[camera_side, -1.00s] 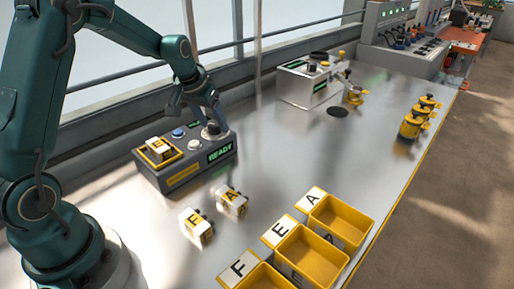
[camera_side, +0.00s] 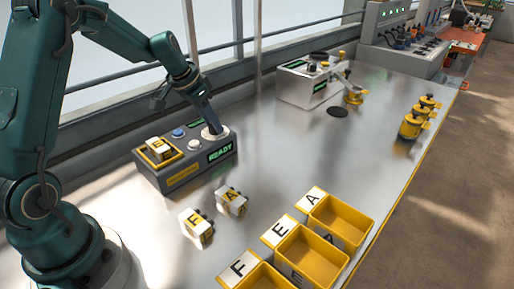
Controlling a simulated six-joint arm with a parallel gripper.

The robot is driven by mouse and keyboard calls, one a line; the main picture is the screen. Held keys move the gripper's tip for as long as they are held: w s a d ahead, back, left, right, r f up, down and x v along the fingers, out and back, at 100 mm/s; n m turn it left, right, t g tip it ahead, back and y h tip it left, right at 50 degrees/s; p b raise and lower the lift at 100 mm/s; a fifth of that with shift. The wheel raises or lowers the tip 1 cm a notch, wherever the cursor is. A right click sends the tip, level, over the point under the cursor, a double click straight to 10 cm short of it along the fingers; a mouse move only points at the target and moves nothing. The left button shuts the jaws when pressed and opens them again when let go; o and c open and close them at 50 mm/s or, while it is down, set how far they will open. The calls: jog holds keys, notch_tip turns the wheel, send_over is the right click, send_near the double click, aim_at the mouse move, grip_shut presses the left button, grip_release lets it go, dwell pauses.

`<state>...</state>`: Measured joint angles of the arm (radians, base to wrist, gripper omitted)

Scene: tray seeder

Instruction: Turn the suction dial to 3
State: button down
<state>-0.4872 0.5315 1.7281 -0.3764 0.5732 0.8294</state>
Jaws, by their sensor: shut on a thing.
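The dark grey control box (camera_side: 190,165) stands on the bench in front of my arm. Its green display (camera_side: 220,153) reads READY. The suction dial sits at the right end of its top, in a pale round surround (camera_side: 215,134). My gripper (camera_side: 213,128) points down onto this dial and is shut on it. The fingers cover the dial's knob, so its pointer and setting cannot be read. A blue button (camera_side: 178,133) and a white button (camera_side: 194,145) are to the left of my gripper.
A block marked E (camera_side: 158,149) sits in a yellow holder on the box's left. Two blocks, F (camera_side: 196,226) and A (camera_side: 231,200), lie in front. Lettered yellow bins (camera_side: 338,222) line the near edge. A pale device (camera_side: 305,84) stands behind right, with clear bench between.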

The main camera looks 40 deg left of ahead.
aim_at(205, 136)
jog(key=shift+a+m+h, duration=0.1)
jog(key=shift+m+h, duration=0.3)
jog(key=shift+m, duration=0.5)
jog(key=c, duration=0.5)
grip_release()
jog(key=shift+v, duration=2.55)
